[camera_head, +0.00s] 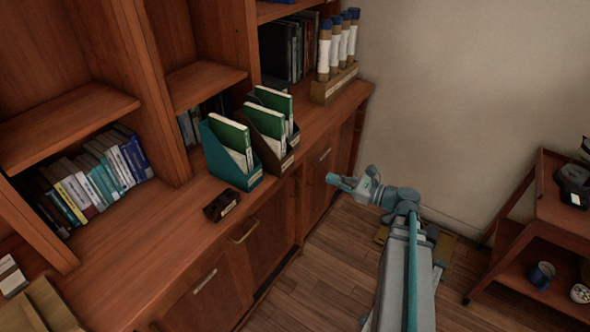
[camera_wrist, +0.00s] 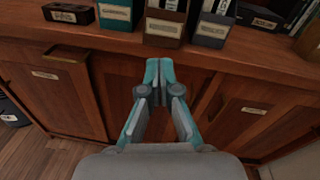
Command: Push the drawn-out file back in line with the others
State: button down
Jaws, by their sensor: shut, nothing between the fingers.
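A row of upright files holding green folders stands on the cabinet's worktop. The front one is a teal file (camera_head: 218,160). The middle brown file (camera_head: 266,122) sticks out past its neighbours toward the worktop edge; its labelled front shows at the top of the wrist view (camera_wrist: 163,28). A third file (camera_head: 290,122) stands behind it, partly hidden. My gripper (camera_head: 332,180) is shut and empty, in the air off the cabinet front, to the right of the files and apart from them. Its closed fingertips (camera_wrist: 159,64) point toward the cabinet, below the brown file in the wrist view.
A small dark box (camera_head: 221,205) sits left of the files. A rack (camera_head: 334,84) of blue-capped tubes stands behind them at the right. Books (camera_head: 95,178) fill the left shelf. A trolley (camera_head: 545,215) stands at right. Floor between is open.

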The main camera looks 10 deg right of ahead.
jog(key=r+m, duration=0.1)
jog(key=m+p, duration=0.1)
jog(key=p, duration=0.1)
send_near(287, 159)
jog(key=x, duration=0.7)
jog(key=shift+a+f, duration=0.15)
jog(key=x, duration=0.5)
jog(key=shift+r, duration=0.2)
jog(key=b+v, duration=0.1)
jog(key=v, duration=1.3)
jog(key=shift+f, duration=0.35)
